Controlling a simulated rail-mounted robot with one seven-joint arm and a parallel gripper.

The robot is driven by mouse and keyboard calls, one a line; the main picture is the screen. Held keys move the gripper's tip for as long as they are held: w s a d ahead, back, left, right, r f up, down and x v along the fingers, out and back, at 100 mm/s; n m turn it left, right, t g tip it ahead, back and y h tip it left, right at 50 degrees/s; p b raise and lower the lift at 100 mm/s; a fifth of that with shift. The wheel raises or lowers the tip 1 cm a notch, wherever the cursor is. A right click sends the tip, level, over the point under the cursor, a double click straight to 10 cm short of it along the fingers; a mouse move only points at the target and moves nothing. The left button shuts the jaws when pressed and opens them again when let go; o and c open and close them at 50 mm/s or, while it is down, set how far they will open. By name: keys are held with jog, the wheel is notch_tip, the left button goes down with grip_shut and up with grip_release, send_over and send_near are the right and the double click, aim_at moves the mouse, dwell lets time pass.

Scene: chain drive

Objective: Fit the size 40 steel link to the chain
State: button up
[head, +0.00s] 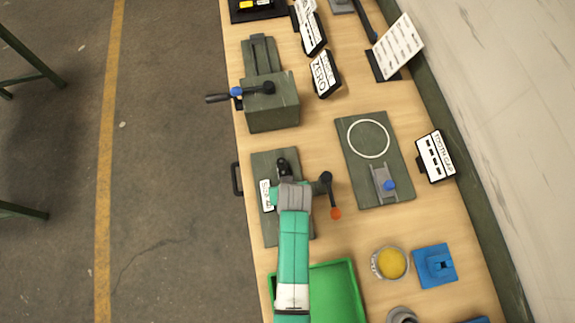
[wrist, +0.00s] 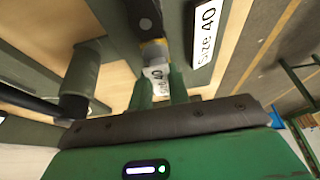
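In the head view the chain end (head: 282,165) shows on a dark green plate (head: 264,229) with a "Size 40" sign (head: 266,195), also in the wrist view (wrist: 206,30). My arm hides the fingertips and link there.
A lever with an orange knob (head: 335,213) stands right of my wrist. A green tray (head: 352,289) lies in front, with a yellow-filled bowl (head: 391,263) and blue block (head: 436,265) to its right. A plate with a white ring (head: 368,120) and a clamp block (head: 272,108) lie beyond.

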jog(key=o, duration=0.5)
jog(key=shift+r, duration=0.1)
jog(key=v, duration=0.7)
jog(key=shift+r+p, duration=0.35)
jog(key=shift+p, duration=0.1)
jog(key=shift+s, duration=0.1)
